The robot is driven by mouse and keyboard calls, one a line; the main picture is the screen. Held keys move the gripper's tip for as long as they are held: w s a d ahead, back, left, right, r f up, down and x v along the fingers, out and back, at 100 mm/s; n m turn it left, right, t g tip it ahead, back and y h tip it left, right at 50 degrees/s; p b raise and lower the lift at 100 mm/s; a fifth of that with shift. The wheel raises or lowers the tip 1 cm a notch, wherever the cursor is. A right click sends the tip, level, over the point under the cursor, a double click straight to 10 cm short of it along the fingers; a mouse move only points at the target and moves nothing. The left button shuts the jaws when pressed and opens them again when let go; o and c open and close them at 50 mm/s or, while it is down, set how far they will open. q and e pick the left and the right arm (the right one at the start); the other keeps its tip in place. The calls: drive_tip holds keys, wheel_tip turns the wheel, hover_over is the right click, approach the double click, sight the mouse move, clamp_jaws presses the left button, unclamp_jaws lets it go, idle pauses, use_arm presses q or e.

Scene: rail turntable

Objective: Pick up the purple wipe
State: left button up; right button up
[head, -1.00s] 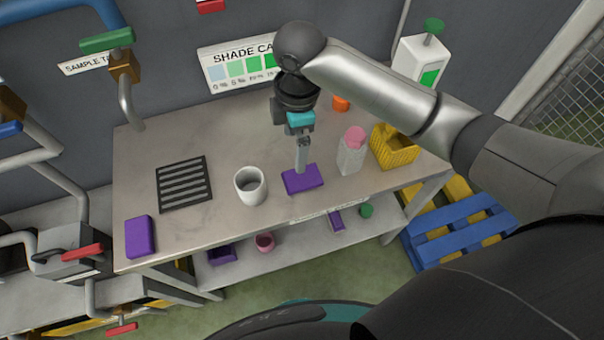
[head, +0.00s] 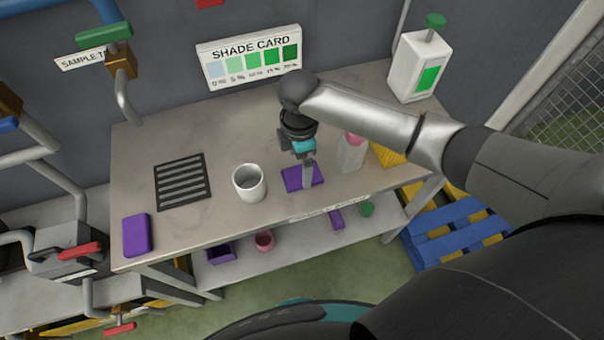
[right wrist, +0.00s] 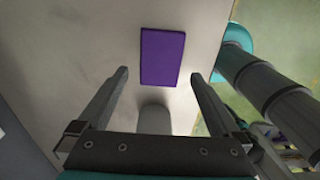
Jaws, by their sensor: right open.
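A flat purple wipe (head: 293,178) lies on the grey table near its front edge, right of the white mug. My right gripper (head: 308,184) points down over the wipe's right part and hides some of it in the head view. In the right wrist view the wipe (right wrist: 162,57) lies beyond the fingertips, between their lines, and my right gripper (right wrist: 158,75) is open with nothing between its fingers. Whether the fingertips touch the table is hard to tell. My left gripper is in neither view.
A second purple pad (head: 137,235) lies at the table's left front corner. A white mug (head: 249,183) stands left of the wipe. A pink-capped bottle (head: 350,155) and a yellow basket (head: 386,155) stand to its right. A black grille (head: 182,181) lies at left.

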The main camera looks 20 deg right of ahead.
sight(300, 175)
wheel_tip(300, 175, down, 4)
drive_tip(key=shift+r, duration=0.1)
drive_tip(key=c, duration=1.2)
drive_tip(key=shift+r, duration=0.15)
drive_tip(key=shift+c, duration=0.2)
wheel_tip(300, 175, up, 20)
drive_tip(key=p, duration=0.2)
